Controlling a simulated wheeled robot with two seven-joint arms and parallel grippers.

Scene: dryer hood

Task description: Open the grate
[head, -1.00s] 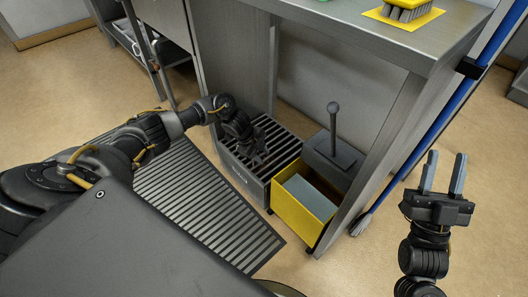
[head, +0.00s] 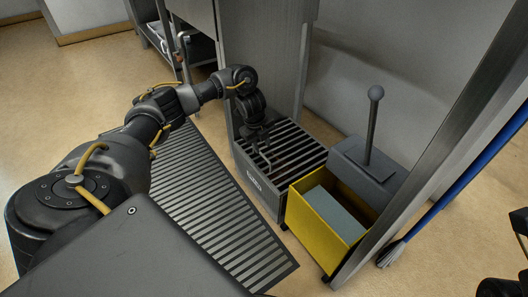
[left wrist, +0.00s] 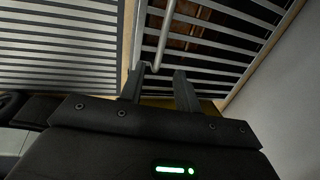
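A box with a slatted dark grate on top (head: 290,150) stands on the floor under the counter. My left gripper (head: 260,146) points down over the grate's left part. A thin bent metal rod (left wrist: 162,38) runs above the grate slats in the left wrist view and ends near the left gripper's fingertips (left wrist: 158,78). The fingers are apart, with a gap between them; I cannot tell whether they touch the rod. Reddish-brown stuff shows beneath the slats. Only dark parts of my right arm show at the head view's right edge; its fingers are not visible.
A flat slatted floor grating (head: 215,205) lies left of the box. A yellow bucket (head: 325,225) with a grey wringer and upright lever (head: 373,125) stands close on the right. A counter leg (head: 440,170) and blue-handled mop (head: 470,175) stand farther right.

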